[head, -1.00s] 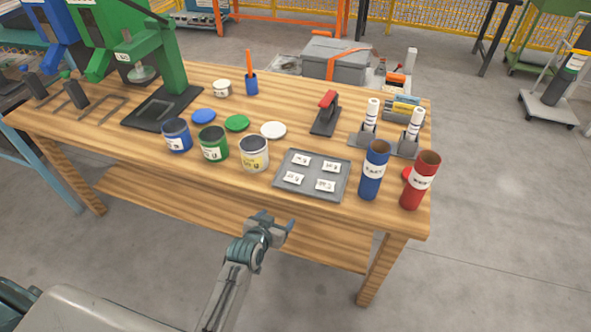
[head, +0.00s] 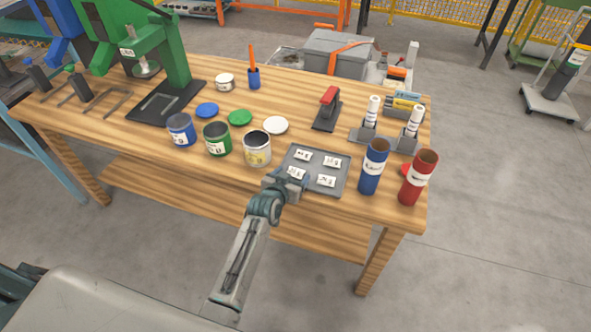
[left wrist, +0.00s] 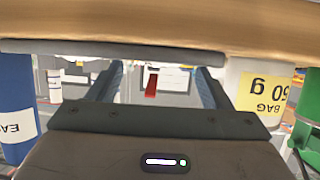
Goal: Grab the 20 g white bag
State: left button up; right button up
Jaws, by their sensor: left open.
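A dark grey tray (head: 316,168) lies near the table's front edge. Several small white bags lie on it: one at back left (head: 304,155), one at back right (head: 332,161), one at front left (head: 295,173) and one at front right (head: 326,181). Their print is too small to read, so I cannot tell which is 20 g. My left gripper (head: 289,182) is open and empty at the tray's front left corner, partly covering that corner in the head view. Its fingers (left wrist: 162,85) also show in the left wrist view, with nothing between them. My right gripper is not in view.
An open can with a yellow label (head: 257,150) stands just left of the tray, beside a green can (head: 217,140). A blue tube (head: 374,167) and a red tube (head: 417,178) stand to its right. A red-handled tool (head: 327,108) is behind it.

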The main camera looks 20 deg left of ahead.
pick_arm(q)
jog(key=shift+x, duration=0.95)
jog(key=shift+f, duration=0.1)
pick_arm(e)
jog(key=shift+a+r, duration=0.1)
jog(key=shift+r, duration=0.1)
pick_arm(q)
jog(key=shift+s, duration=0.1)
jog(key=c, duration=1)
jog(key=shift+c, duration=0.2)
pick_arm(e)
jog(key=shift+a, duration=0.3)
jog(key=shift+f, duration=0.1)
